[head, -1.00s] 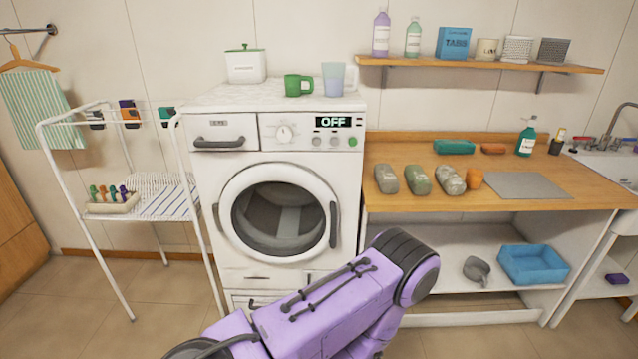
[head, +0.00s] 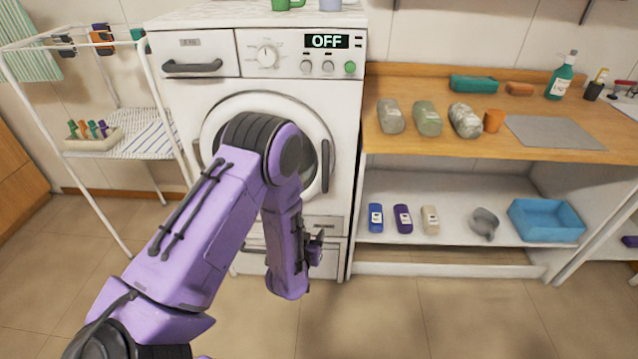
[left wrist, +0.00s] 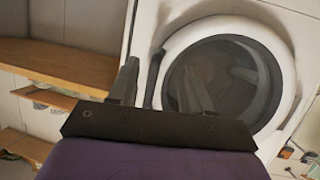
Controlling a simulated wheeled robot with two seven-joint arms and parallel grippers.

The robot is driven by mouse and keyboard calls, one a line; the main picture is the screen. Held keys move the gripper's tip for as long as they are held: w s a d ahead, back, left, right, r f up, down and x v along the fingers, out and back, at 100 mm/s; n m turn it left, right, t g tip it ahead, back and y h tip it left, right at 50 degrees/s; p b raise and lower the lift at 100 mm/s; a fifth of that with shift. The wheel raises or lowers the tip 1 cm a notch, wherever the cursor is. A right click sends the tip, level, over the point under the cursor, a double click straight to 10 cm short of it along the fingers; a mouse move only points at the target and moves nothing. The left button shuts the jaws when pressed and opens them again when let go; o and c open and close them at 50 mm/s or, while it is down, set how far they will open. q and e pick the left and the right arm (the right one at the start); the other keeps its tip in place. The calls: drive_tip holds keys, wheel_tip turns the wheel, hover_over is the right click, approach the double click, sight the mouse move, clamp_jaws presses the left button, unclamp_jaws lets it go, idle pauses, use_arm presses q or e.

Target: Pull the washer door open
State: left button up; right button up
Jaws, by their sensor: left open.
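The white washer (head: 345,110) stands with its round door (head: 225,105) shut, and its display reads OFF. The dark upright door handle (head: 325,166) is on the door's right side. My left arm covers most of the door's middle and lower part in the head view. My left gripper (head: 317,245) is low in front of the washer, below the handle in the picture. In the left wrist view its two fingers (left wrist: 160,88) are apart, with the dark handle (left wrist: 154,76) showing between them and the door glass (left wrist: 235,80) to the right. I cannot tell any contact. My right gripper is not in view.
A white drying rack (head: 85,100) stands left of the washer. The floor in front is clear.

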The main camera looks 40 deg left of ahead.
sight(325, 175)
use_arm(q)
drive_tip(key=w+a+r+t, duration=0.1)
drive_tip(key=w+a+r, duration=0.1)
drive_tip(key=w, duration=0.3)
drive_tip(key=w+a+r+t+y, duration=0.1)
drive_tip(key=w+a+r, duration=0.1)
drive_tip(key=w, duration=0.4)
drive_tip(key=w+a+r+t, duration=0.1)
drive_tip(key=w+a+r, duration=0.2)
drive_tip(key=w, duration=0.3)
drive_tip(key=shift+w+r+m+t, duration=0.15)
drive_tip(key=shift+r+m+t, duration=0.15)
drive_tip(key=shift+t, duration=0.1)
clamp_jaws()
drive_tip(key=shift+d+f, duration=0.1)
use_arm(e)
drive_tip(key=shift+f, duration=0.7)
